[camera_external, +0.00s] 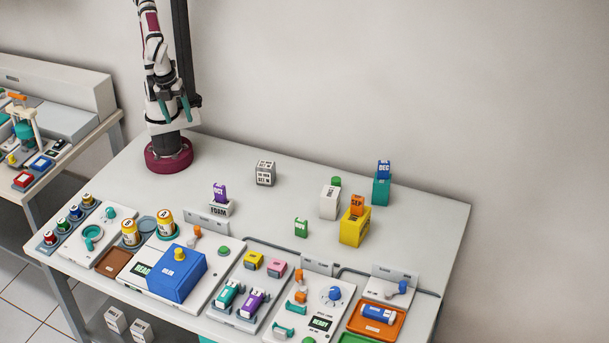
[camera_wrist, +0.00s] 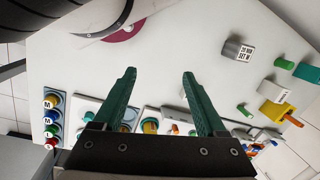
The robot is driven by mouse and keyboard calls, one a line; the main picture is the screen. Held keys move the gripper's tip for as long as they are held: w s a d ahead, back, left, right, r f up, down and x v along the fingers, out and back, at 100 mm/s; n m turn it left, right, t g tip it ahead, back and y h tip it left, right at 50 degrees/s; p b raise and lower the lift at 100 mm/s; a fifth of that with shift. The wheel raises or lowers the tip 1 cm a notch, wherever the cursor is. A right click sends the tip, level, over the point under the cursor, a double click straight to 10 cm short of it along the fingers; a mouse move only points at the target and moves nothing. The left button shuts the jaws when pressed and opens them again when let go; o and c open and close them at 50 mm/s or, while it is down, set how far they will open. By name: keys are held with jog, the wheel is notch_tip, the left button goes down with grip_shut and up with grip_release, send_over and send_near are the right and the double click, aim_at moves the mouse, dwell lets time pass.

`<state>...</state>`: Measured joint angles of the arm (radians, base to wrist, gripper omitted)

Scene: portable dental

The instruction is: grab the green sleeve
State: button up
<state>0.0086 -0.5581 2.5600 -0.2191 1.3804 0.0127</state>
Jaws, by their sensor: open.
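A small green sleeve (camera_external: 301,227) with a white label stands alone on the table, left of the yellow box. In the wrist view it appears as a small green piece (camera_wrist: 245,110) right of the fingers. My gripper (camera_external: 175,109) is raised above my base at the back left, well away from the sleeve. Its two teal fingers (camera_wrist: 159,73) are apart with nothing between them.
A white box (camera_external: 329,203) and a yellow box (camera_external: 354,230) with an orange sleeve (camera_external: 358,204) stand right of the green sleeve. A grey-white block (camera_external: 265,173) stands behind. Loaded trays line the front. Bare table lies around the sleeve.

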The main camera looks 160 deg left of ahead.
jog(key=w+f+n+t+h, duration=0.1)
jog(key=w+f+n+t, duration=0.1)
jog(key=w, duration=0.5)
jog(key=w+f+n+t+h, duration=0.1)
jog(key=w+f+n, duration=0.15)
jog(key=w, duration=0.35)
jog(key=w+a+f+n+t, duration=0.1)
jog(key=w+a+n+t, duration=0.2)
jog(key=w, duration=0.4)
jog(key=n+g+y, duration=0.1)
jog(key=n+y, duration=1.1)
send_near(336, 180)
jog(key=shift+m+h, duration=0.25)
jog(key=shift+h, duration=0.05)
jog(key=x, duration=1.3)
jog(key=shift+s+a+r, duration=0.1)
jog(key=shift+s+a, duration=0.2)
jog(key=shift+a, duration=0.1)
grip_shut()
